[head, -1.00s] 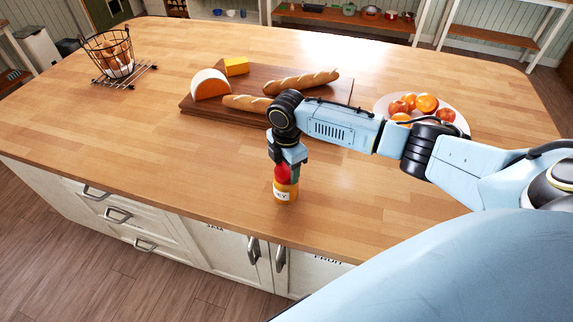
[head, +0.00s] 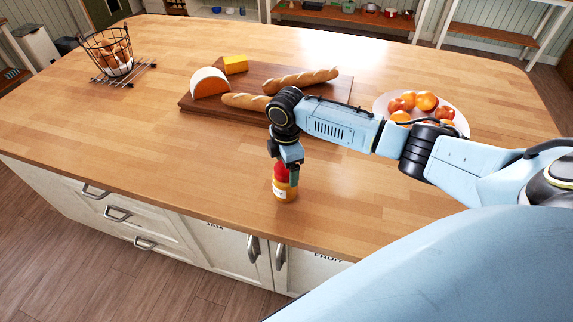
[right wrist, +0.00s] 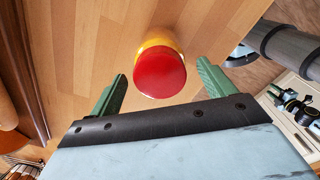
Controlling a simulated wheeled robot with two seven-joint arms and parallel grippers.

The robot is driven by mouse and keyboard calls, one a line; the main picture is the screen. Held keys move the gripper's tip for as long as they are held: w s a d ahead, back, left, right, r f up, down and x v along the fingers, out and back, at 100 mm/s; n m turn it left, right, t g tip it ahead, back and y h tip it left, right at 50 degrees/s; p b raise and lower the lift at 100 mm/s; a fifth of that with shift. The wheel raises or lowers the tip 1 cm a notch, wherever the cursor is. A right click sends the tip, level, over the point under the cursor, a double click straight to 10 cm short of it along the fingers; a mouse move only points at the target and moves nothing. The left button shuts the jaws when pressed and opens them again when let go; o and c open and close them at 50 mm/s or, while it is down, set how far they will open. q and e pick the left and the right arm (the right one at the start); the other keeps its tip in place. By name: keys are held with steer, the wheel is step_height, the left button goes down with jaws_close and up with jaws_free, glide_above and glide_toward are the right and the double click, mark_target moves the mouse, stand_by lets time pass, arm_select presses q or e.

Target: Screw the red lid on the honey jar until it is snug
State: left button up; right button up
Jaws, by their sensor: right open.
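The honey jar (head: 285,193) stands upright on the wooden island top near its front edge. The red lid (head: 281,173) sits on top of the jar. In the right wrist view the red lid (right wrist: 160,73) covers most of the jar (right wrist: 156,42), whose yellow-orange side shows behind it. My right gripper (head: 287,172) is above and around the lid, pointing down. In the right wrist view its green fingers (right wrist: 160,85) are spread on either side of the lid, with gaps to both. Whether the lid is fully seated cannot be told. My left gripper is not in view.
A cutting board (head: 200,104) with bread and cheese lies behind the jar. A plate (head: 462,128) of fruit stands to the right, partly behind my right arm. A wire basket (head: 108,50) stands at the far left. The island top left of the jar is clear.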

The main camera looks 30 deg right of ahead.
step_height(320, 180, up, 13)
steer(key=b, duration=0.1)
